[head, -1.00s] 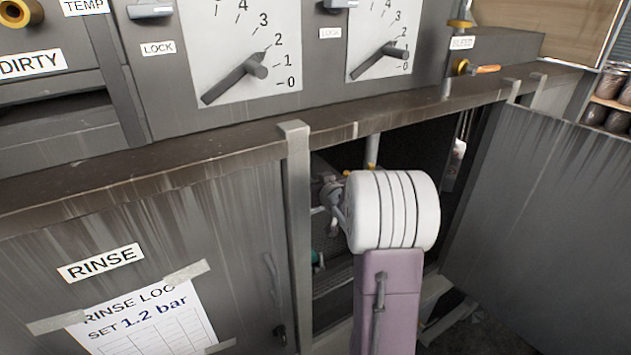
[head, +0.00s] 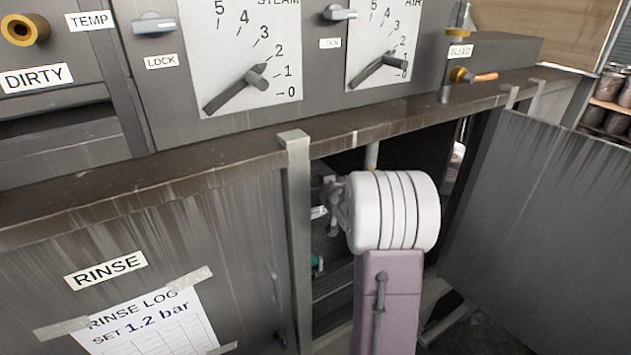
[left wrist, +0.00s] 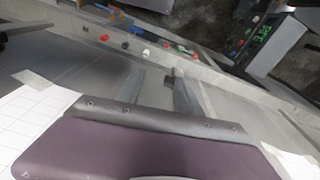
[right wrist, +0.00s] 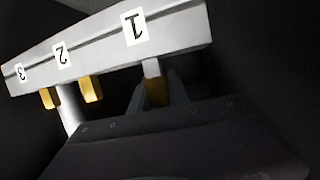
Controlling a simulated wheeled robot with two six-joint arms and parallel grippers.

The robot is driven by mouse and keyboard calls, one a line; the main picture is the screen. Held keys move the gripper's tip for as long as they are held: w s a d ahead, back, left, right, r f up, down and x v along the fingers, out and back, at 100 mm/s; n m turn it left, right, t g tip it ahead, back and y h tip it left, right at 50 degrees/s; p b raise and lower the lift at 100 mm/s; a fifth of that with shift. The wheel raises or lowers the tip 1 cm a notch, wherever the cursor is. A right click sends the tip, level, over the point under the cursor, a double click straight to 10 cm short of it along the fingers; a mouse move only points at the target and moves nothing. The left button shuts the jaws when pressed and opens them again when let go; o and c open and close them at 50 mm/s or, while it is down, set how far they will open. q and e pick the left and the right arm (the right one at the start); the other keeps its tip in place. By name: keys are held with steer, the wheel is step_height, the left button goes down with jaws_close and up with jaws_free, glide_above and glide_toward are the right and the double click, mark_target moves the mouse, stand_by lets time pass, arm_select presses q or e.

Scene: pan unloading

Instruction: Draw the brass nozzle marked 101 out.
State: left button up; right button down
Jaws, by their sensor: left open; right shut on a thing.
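My right gripper (right wrist: 156,95) is shut on a brass nozzle (right wrist: 155,92) below the "1" label in the right wrist view. A pale stem (right wrist: 151,68) shows between this nozzle and the pale bar (right wrist: 105,50). I cannot read a 101 mark on it. In the head view my right gripper (head: 332,205) reaches into the dark cabinet opening, its fingers mostly hidden behind my wrist. My left gripper (left wrist: 157,90) is open and empty in the left wrist view, and out of the head view.
Two more brass nozzles (right wrist: 91,89) (right wrist: 50,97) and a pale pipe (right wrist: 71,110) sit by labels 2 and 3. A post (head: 297,240) bounds the opening on the left. An open grey door (head: 545,200) stands right. The counter edge (head: 200,165) runs above.

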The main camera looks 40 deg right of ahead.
step_height(320, 180, up, 4)
steer(key=p, duration=0.2)
steer(key=shift+f+p, duration=0.25)
steer(key=shift+p, duration=0.15)
